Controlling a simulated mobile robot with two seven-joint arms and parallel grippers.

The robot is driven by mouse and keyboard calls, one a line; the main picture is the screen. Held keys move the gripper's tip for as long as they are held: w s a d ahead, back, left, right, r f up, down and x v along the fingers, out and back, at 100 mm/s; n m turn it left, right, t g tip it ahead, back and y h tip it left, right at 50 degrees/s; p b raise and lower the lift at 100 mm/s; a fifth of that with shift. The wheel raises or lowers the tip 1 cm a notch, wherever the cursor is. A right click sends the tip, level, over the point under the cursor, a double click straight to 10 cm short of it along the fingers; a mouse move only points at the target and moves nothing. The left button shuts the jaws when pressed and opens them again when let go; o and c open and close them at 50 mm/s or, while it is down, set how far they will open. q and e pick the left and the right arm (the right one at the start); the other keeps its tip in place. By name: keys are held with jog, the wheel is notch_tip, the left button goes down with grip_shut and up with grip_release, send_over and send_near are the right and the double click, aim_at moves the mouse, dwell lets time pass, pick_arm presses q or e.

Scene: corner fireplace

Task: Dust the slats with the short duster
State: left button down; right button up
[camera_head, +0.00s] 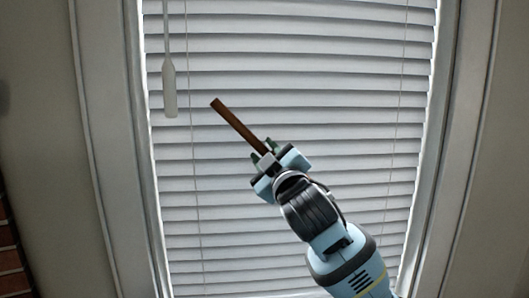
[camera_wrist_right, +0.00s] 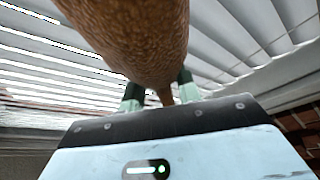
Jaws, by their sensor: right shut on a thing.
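The white slats (camera_head: 300,70) of a closed blind fill the window in the head view, and they also show behind the gripper in the right wrist view (camera_wrist_right: 245,40). My right gripper (camera_head: 264,153) is in front of the middle of the blind. It is shut on the short duster (camera_head: 235,122), which shows as a brown stick slanting up and left. In the right wrist view the duster (camera_wrist_right: 140,35) is large, brown and rough, narrowing between the fingers (camera_wrist_right: 160,92). I cannot tell whether it touches the slats. My left gripper is out of view.
A white blind wand (camera_head: 169,88) hangs at the upper left, left of the duster. Thin cords run down the blind. The white window frame (camera_head: 105,130) bounds both sides. Brick (camera_head: 10,255) shows at the lower left edge.

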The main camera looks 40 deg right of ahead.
jog(key=shift+s, duration=0.1)
jog(key=shift+s+a, duration=0.4)
jog(key=shift+s, duration=0.3)
jog(key=shift+s+a, duration=0.35)
jog(key=shift+s, duration=0.3)
